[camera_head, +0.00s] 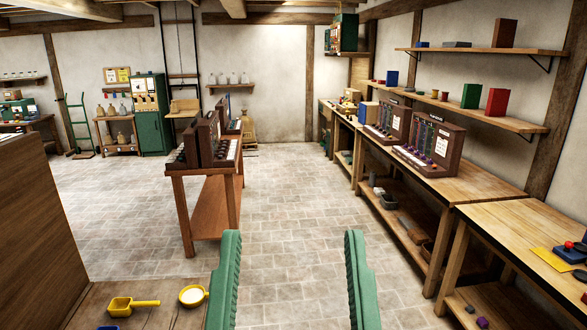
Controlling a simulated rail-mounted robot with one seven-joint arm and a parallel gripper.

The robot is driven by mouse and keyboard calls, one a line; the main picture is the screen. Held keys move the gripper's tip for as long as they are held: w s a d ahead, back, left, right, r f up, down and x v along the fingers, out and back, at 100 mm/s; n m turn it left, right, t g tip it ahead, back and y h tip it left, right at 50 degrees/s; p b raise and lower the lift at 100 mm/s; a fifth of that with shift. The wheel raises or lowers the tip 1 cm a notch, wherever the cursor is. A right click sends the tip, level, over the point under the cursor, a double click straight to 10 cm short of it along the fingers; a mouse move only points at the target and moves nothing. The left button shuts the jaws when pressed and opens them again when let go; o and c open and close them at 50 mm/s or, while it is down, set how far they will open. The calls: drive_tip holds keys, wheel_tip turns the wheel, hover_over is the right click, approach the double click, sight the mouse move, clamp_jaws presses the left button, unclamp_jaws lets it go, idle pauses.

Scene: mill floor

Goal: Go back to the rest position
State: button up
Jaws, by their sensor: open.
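My gripper (293,285) shows at the bottom middle of the head view as two green ridged fingers. The fingers stand wide apart, and only the tiled floor shows between them. My gripper is open and empty. It points forward along the open aisle and touches nothing that I can see. The lower ends of the fingers are cut off by the picture's bottom edge.
A wooden stand (206,179) with dark panels is ahead at left. A long workbench (473,185) runs along the right wall. A yellow scoop (122,307) and a yellow pan (193,296) lie at bottom left. The tiled floor (290,190) between is clear.

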wheel_tip(320, 180, up, 14)
drive_tip(key=p, duration=1)
drive_tip(key=shift+r, duration=0.2)
drive_tip(key=shift+w+a, duration=0.1)
